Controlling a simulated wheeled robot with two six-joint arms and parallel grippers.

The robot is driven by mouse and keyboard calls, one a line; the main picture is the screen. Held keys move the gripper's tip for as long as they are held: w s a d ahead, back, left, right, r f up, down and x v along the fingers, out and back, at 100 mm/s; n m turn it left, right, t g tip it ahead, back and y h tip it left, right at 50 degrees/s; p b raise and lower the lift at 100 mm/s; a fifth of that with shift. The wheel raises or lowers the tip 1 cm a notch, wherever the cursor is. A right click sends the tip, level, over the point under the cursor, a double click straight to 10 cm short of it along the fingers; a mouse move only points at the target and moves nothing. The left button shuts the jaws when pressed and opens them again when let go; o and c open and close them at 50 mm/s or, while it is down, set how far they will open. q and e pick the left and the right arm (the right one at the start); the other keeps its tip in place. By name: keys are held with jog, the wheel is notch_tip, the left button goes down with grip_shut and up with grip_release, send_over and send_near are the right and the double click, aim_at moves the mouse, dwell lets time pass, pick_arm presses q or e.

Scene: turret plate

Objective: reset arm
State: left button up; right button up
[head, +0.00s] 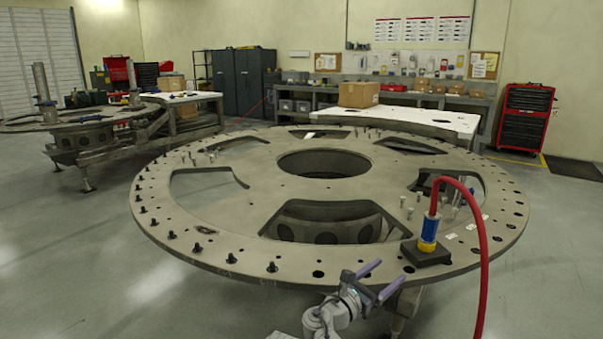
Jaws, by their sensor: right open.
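My right gripper (379,282) is at the lower middle of the head view, at the near edge of the turret plate (300,262). Its two purple-grey fingers are apart, with nothing seen between them. My left gripper does not show. The turret plate is a large round grey metal disc with a round centre hole and several cutouts. A tool with a blue and yellow body (429,230) stands upright on a dark block (426,254) on the plate, to the right of my right gripper and apart from it.
A red hose (483,250) arches from the tool down past the plate's near right edge. Dark bolts (197,248) stand along the left rim. Behind the plate is a white-topped table (400,117) with a cardboard box (358,94). Open floor (80,260) lies at left.

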jog(key=s+d+f+m+g+y, duration=0.25)
jog(key=d+f+m+g, duration=0.2)
jog(key=f+m, duration=0.3)
jog(key=s+a+f+m+g+y, duration=0.3)
jog(key=s+f+m+g+y, duration=0.45)
jog(key=f+m, duration=0.6)
jog(key=s+a+f+y, duration=0.1)
jog(key=s+a+y, duration=0.1)
jog(key=s+a, duration=0.45)
jog(key=s+a+f+y, duration=0.2)
jog(key=s+a, duration=0.2)
jog(key=a, duration=0.6)
notch_tip(320, 180, up, 19)
jog(key=p, duration=1.8)
jog(key=shift+d+p, duration=0.25)
jog(key=shift+p, duration=0.05)
